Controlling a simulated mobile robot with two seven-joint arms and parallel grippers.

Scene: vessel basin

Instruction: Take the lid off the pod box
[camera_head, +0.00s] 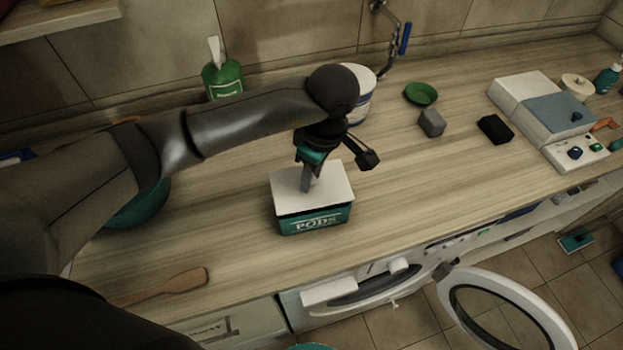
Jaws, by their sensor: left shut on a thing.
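The pod box (318,220) is teal with "PODS" lettering and stands on the wooden counter in the middle of the view. Its white lid (333,189) sits on top, with a dark gap line showing under its front edge. My left gripper (310,178) comes down from above and is shut on the grey upright handle at the middle of the lid. I cannot tell whether the lid is clear of the box all round. My right gripper is not in view.
A green bottle (222,78) and a white tub (360,100) stand at the back. A green dish (420,94), grey block (431,123) and black block (495,129) lie to the right. A wooden spatula (180,284) lies front left. Counter right of the box is clear.

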